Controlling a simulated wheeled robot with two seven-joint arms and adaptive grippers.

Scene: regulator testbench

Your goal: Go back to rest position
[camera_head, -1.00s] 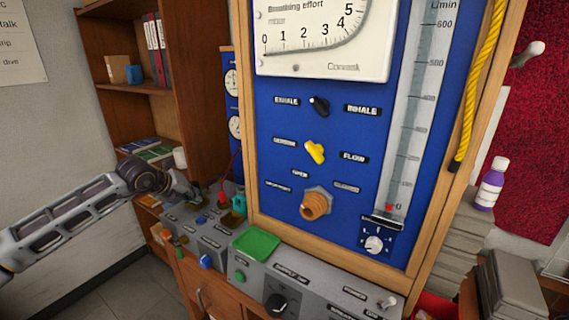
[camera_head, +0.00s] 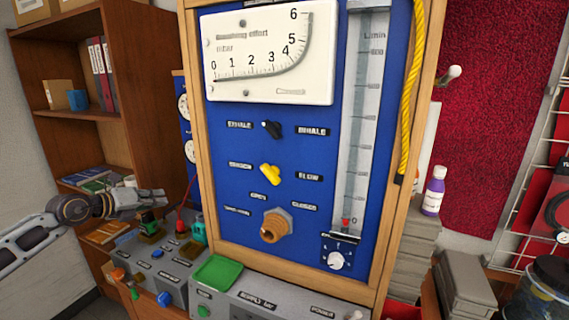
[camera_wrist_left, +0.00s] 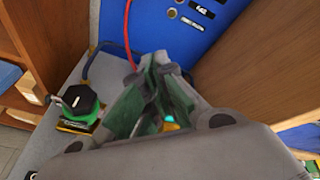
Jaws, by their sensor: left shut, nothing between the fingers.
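My left gripper (camera_head: 152,203) is at the left of the head view, above and behind the small grey control box (camera_head: 150,262). Its fingers are closed together with nothing between them. In the left wrist view the shut gripper (camera_wrist_left: 160,62) points toward the lower part of a blue panel (camera_wrist_left: 210,25). My right gripper is not in view.
The blue regulator panel (camera_head: 225,155) in a wooden frame stands in the middle. A wooden shelf (camera_head: 98,115) is close behind my left arm. A black-and-green knob (camera_wrist_left: 82,100) is left of the gripper in the wrist view. A purple-labelled bottle (camera_head: 434,190) stands at right.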

